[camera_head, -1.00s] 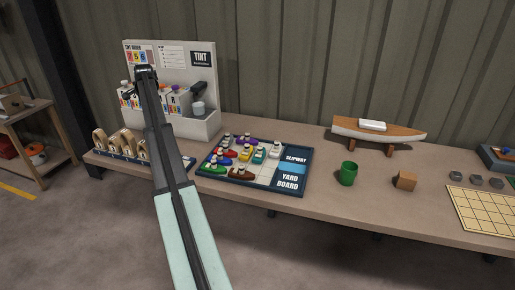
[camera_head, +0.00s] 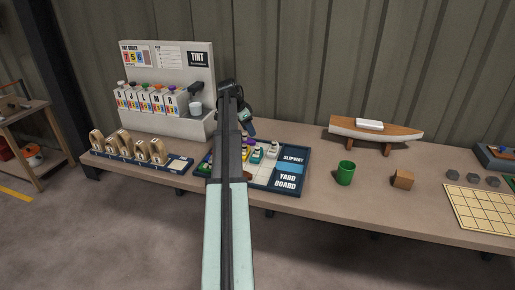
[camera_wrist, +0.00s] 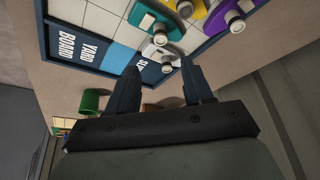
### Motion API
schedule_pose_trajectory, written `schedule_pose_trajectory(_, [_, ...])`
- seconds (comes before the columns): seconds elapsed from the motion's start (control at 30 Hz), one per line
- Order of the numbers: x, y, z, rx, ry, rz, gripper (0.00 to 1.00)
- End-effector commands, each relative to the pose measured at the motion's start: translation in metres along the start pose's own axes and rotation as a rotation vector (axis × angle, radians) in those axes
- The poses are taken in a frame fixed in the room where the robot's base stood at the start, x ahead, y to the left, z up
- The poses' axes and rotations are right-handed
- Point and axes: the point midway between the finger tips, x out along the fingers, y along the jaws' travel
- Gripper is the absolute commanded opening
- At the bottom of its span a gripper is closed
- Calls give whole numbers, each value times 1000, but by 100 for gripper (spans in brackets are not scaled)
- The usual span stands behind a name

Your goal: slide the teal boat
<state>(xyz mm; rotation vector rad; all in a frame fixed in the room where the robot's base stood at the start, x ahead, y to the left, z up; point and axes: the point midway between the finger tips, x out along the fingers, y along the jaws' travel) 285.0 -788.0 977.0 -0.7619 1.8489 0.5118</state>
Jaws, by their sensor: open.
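The teal boat (camera_wrist: 148,22) is on the yard board (camera_wrist: 117,57), at the top of the wrist view, with a light cabin and a grey funnel. In the head view the teal boat (camera_head: 257,155) shows right of my arm. A whitish boat (camera_wrist: 156,53) is beside it, nearer my gripper; it also shows in the head view (camera_head: 272,149). My gripper (camera_wrist: 158,70) is open, its fingers spread with nothing held between them. In the head view my gripper (camera_head: 248,126) is over the back of the board. My arm hides the board's left part.
Purple (camera_wrist: 224,12) and yellow boats (camera_wrist: 184,6) are close to the teal one. The slipway strip (camera_head: 292,159) is at the board's right. A green cup (camera_head: 345,173), a wooden block (camera_head: 403,179) and a model hull (camera_head: 375,133) stand further right. The tint rack (camera_head: 166,90) is behind left.

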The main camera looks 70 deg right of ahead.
Motion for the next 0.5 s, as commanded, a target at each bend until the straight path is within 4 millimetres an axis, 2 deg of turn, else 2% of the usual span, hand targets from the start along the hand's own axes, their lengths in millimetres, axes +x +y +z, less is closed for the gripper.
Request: schedule_pose_trajectory(0.5, [88, -1, 0, -1, -1, -1, 51])
